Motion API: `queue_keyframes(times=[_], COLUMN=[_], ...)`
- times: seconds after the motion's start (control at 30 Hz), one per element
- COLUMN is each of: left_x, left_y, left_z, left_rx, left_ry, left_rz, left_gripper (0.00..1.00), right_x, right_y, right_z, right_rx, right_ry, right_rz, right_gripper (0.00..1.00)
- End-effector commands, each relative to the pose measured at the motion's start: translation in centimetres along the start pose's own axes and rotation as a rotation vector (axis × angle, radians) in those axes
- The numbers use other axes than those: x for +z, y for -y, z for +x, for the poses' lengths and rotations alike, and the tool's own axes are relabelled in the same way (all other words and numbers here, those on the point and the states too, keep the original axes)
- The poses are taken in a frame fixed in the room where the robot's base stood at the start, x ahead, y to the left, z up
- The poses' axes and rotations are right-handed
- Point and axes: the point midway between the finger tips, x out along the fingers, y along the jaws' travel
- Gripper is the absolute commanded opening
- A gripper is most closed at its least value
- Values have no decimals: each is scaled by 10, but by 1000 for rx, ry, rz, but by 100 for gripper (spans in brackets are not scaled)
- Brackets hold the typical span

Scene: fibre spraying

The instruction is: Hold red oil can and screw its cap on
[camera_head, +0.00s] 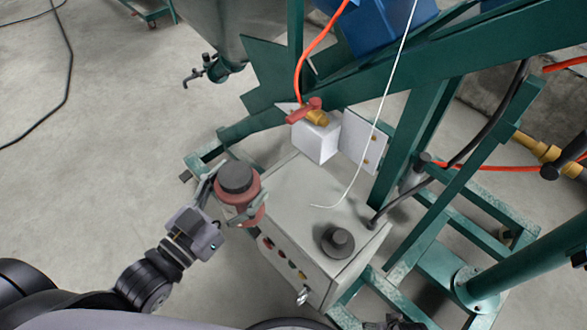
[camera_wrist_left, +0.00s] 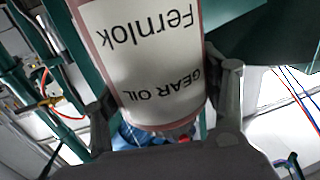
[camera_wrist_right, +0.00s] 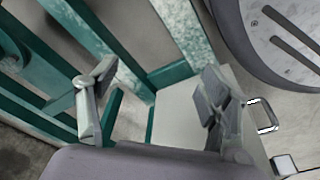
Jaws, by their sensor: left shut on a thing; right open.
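The red oil can (camera_head: 247,211) has a dark round top (camera_head: 237,177). It is held upright beside the left edge of the grey cabinet. My left gripper (camera_head: 236,208) is shut around its body. The left wrist view shows the can's white label (camera_wrist_left: 145,55), reading "Fernlok" and "GEAR OIL", between the fingers. A dark cap-like piece (camera_head: 338,240) with a raised centre stands on the cabinet top, apart from the can. My right gripper (camera_wrist_right: 152,100) is open and empty in the right wrist view. The head view does not show it clearly.
The grey cabinet (camera_head: 300,205) has buttons on its front and a metal handle (camera_wrist_right: 265,115). A white box (camera_head: 316,140) with a red-handled valve stands at its back. Green frame beams (camera_head: 405,140), an orange hose and a hanging white line surround it.

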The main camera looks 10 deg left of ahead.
Motion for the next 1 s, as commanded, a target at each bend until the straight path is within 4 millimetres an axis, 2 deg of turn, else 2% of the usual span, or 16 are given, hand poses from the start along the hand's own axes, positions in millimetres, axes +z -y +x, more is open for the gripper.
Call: queue_keyframes(times=[0.03, 0.63, 0.67, 0.8, 1.0], left_x=[-2, -3, 6, 25, 33], left_y=[-2, -28, -27, -27, -27], left_z=[12, 137, 135, 133, 133], left_rx=[-2, 0, 0, 0, 0], left_ry=[-10, -7, 1, 1, -2], left_rz=[0, -1, 0, 1, 1], left_gripper=[0, 0, 0, 0, 0], right_x=[0, -8, -9, -22, -28], right_y=[0, 0, -1, -3, -3], right_z=[-1, -10, -8, -33, -45], right_rx=[0, 0, 1, 4, 5], right_ry=[0, -8, -8, -24, -30], right_rz=[0, 1, 1, 3, 5], right_gripper=[72, 72, 72, 72, 72])
